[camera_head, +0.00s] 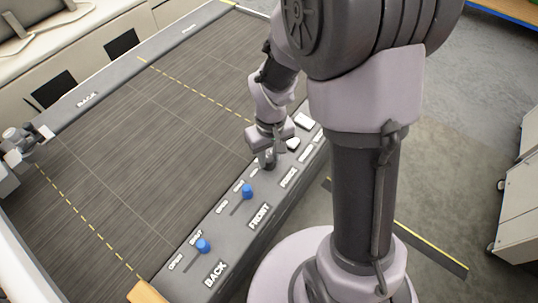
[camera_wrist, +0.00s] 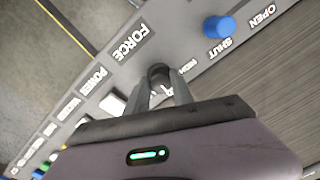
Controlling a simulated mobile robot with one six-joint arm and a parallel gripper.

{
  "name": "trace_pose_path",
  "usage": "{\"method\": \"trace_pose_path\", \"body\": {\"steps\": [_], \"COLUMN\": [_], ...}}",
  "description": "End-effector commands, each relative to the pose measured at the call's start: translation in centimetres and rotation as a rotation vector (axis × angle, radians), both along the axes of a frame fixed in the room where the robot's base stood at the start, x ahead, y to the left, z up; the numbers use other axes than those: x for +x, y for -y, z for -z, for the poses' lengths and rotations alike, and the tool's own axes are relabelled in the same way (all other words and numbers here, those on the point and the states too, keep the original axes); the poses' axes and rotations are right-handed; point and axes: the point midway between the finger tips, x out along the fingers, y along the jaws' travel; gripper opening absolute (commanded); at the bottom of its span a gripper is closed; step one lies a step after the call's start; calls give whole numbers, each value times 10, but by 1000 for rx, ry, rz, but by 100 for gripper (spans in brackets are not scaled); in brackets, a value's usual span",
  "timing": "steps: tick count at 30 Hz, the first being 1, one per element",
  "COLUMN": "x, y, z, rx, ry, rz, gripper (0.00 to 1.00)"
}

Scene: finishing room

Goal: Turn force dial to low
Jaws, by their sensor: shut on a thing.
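The force dial (camera_wrist: 159,70) is a small dark round knob on the grey control panel, beside the printed word FORCE in the wrist view. My gripper (camera_wrist: 166,88) points down at the panel, with its two grey fingers closed on either side of the dial. In the head view my gripper (camera_head: 267,157) is at the panel beside the FORCE label, and its fingers cover most of the dial. Small print by the dial is partly hidden and too small to read surely. The dial's pointer direction cannot be made out.
Blue slider knobs labelled OPEN and SHUT stand along the panel: one by FRONT (camera_head: 247,191) and one by BACK (camera_head: 203,246). A white button (camera_wrist: 112,104) is close to the gripper on the POWER side. The dark striped table bed (camera_head: 150,150) is clear.

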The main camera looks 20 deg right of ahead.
Motion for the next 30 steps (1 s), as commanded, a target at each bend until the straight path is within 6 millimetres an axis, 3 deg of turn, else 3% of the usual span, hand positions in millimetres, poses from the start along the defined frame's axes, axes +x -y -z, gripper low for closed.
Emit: {"method": "trace_pose_path", "body": {"steps": [8,30], "x": [0,0], "y": [0,-1], "z": [1,1], "rx": [0,1], "ry": [0,1], "rz": [121,783], "gripper": [0,0]}}
